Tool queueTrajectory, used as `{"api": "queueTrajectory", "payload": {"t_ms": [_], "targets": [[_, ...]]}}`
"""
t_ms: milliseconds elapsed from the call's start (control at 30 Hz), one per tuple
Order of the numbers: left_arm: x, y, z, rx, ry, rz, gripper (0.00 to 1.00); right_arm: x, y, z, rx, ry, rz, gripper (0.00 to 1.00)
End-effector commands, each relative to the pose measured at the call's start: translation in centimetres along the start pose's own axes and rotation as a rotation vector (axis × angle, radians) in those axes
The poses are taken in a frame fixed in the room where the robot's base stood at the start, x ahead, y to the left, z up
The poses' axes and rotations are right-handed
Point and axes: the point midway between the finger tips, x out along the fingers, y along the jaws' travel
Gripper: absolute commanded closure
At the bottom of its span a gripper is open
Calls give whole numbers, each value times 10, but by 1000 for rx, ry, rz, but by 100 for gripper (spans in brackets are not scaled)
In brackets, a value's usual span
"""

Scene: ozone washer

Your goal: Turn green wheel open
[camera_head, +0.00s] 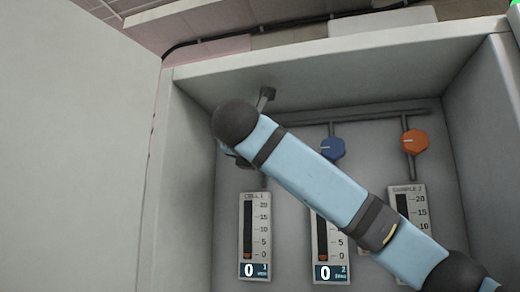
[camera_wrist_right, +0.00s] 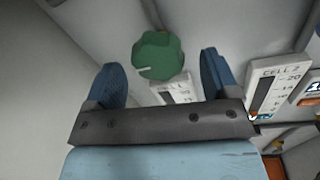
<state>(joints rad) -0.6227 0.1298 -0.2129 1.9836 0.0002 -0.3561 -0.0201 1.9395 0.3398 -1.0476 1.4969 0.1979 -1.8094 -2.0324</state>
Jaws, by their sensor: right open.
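The green wheel (camera_wrist_right: 158,55) is a lobed knob with a pale pointer line, seen in the right wrist view. My right gripper (camera_wrist_right: 162,72) is open, with one blue finger to the left of the wheel and the other to its right. The fingers appear apart from the wheel, with gaps on both sides. How far the fingertips are from the wheel in depth is hard to tell. In the head view the wheel is hidden behind my right arm, which crosses the cabinet from the lower right. My left gripper is not in view.
In the head view, a blue wheel (camera_head: 333,148) and an orange wheel (camera_head: 415,141) sit to the right on dark pipes. Gauges stand below, including the CELL 1 gauge (camera_head: 255,235) reading 0. The grey cabinet's walls and open door (camera_head: 80,150) enclose the space.

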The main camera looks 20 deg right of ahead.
Motion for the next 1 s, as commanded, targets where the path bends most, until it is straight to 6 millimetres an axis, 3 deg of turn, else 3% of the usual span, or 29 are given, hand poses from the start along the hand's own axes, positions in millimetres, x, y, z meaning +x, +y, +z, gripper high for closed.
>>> {"api": "queueTrajectory", "payload": {"t_ms": [100, 233, 600, 633, 833, 1000], "targets": [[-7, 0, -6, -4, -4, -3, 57, 20, 0, 2, -1, 1, -3, 19], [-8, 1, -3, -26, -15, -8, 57, 33, 0, 1, -1, 0, -1, 19], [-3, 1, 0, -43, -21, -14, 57, 40, 0, -1, 0, 0, 0, 19], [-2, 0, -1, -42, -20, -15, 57, 40, 0, -1, 0, 0, 0, 22], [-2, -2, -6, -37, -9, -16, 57, 39, 0, -1, 0, 0, 0, 68], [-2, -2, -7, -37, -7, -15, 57, 39, 0, -1, 3, 0, 1, 68]]}}
